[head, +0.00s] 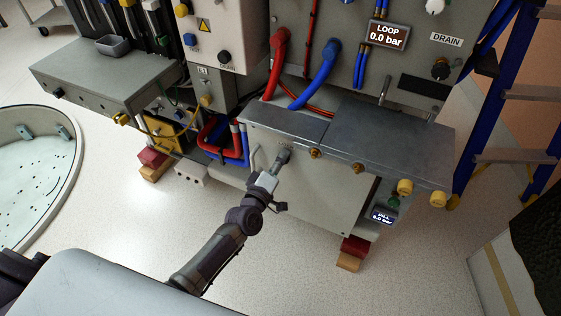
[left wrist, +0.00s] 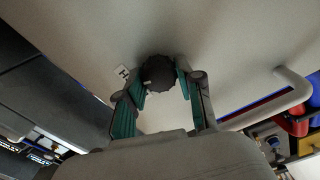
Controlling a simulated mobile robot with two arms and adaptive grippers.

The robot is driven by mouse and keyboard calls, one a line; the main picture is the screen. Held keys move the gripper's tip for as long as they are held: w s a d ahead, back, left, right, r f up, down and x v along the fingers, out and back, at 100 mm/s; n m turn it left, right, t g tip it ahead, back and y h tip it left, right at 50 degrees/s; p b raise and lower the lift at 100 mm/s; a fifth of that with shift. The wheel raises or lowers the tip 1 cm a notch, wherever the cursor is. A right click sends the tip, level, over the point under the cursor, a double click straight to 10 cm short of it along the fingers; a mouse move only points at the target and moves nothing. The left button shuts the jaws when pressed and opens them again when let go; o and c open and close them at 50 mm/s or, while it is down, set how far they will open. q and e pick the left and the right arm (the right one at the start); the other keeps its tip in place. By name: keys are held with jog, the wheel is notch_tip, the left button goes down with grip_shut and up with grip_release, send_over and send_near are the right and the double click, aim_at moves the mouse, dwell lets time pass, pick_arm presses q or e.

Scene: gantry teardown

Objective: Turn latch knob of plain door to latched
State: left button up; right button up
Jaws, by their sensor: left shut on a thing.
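The plain door (head: 318,196) is the light grey front panel of the low cabinet, and it looks closed. Its latch knob (left wrist: 158,70) is round and black, with a small pale mark on its lower left side in the left wrist view. My left gripper (head: 284,156) reaches the door's upper left part in the head view. In the left wrist view its teal fingers (left wrist: 160,82) stand on both sides of the knob, shut on it. My right gripper does not show.
A pale bar handle (head: 254,160) stands out just left of my left gripper. A blue ladder (head: 490,120) stands at right. Open floor lies in front.

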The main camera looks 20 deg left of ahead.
pick_arm(q)
jog(key=shift+f+n+b, duration=0.1)
jog(key=shift+n+b, duration=0.45)
jog(key=shift+n, duration=1.55)
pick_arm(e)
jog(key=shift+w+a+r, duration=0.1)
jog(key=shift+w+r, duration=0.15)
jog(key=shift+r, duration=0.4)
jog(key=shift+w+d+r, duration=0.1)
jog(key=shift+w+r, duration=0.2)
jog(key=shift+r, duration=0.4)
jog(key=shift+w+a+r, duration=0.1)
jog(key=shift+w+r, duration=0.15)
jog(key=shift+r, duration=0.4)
pick_arm(q)
jog(key=o, duration=1.2)
jog(key=shift+c, duration=0.2)
jog(key=shift+s, duration=0.15)
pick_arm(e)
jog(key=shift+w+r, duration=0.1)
pick_arm(q)
jog(key=s+a, duration=0.1)
jog(key=s, duration=1)
jog(key=shift+s+a, duration=0.25)
jog(key=shift+s, duration=0.1)
